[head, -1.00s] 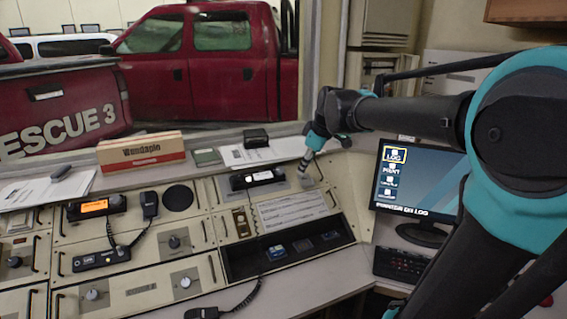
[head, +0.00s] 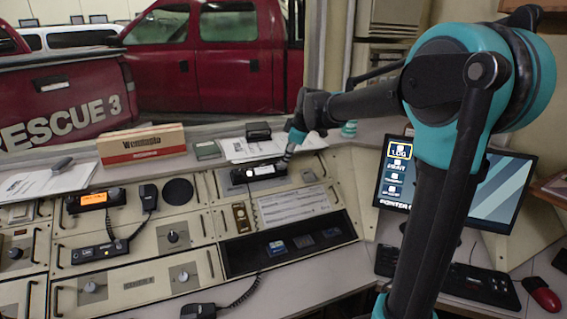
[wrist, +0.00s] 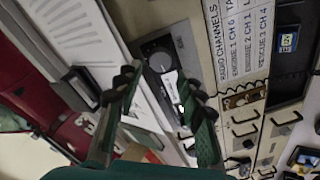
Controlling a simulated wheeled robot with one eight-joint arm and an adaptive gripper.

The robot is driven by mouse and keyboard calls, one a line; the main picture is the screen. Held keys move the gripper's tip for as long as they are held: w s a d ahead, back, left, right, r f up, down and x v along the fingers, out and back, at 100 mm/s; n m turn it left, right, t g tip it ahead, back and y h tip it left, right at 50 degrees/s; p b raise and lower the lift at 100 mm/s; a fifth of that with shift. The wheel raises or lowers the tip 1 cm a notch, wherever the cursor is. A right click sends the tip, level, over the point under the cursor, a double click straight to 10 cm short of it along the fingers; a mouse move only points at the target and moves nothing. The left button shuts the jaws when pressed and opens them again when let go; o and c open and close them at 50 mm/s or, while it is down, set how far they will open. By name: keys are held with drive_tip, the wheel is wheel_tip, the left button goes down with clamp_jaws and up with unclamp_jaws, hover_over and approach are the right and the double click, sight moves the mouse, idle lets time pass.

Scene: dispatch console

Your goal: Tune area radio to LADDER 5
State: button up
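A black radio with a pale display (head: 265,170) sits at the back of the console in the head view. In the wrist view its display (wrist: 173,88) and a round dark knob (wrist: 160,62) show between and just beyond my fingers. My gripper (wrist: 160,82) is open and empty; in the head view its end (head: 288,156) is over the radio's right end. Whether it touches is unclear. A channel placard (wrist: 242,40) reads RADIO CHANNELS, with ENGINE 1 CH 6 and RESCUE 3 CH 4 legible; a LADDER 5 line is not legible. A second radio (head: 95,201) has an orange display.
A box (head: 141,145), papers and a small black device (head: 258,131) lie on the ledge behind the console. A handset (head: 148,197) hangs by the orange-lit radio. A monitor (head: 455,180), keyboard (head: 480,284) and red mouse (head: 542,295) are at right.

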sight(283, 166)
drive_tip(key=shift+x, duration=2.75)
drive_tip(key=shift+c, duration=0.3)
drive_tip(key=c, duration=0.8)
drive_tip(key=shift+m, duration=0.4)
drive_tip(key=m, duration=0.2)
drive_tip(key=shift+m, duration=0.4)
drive_tip(key=m, duration=0.3)
drive_tip(key=shift+s+m+t, duration=0.1)
drive_tip(key=shift+m+t, duration=0.2)
drive_tip(key=shift+m, duration=0.1)
drive_tip(key=m, duration=0.6)
drive_tip(key=shift+m+t, duration=0.3)
drive_tip(key=shift+m, duration=0.3)
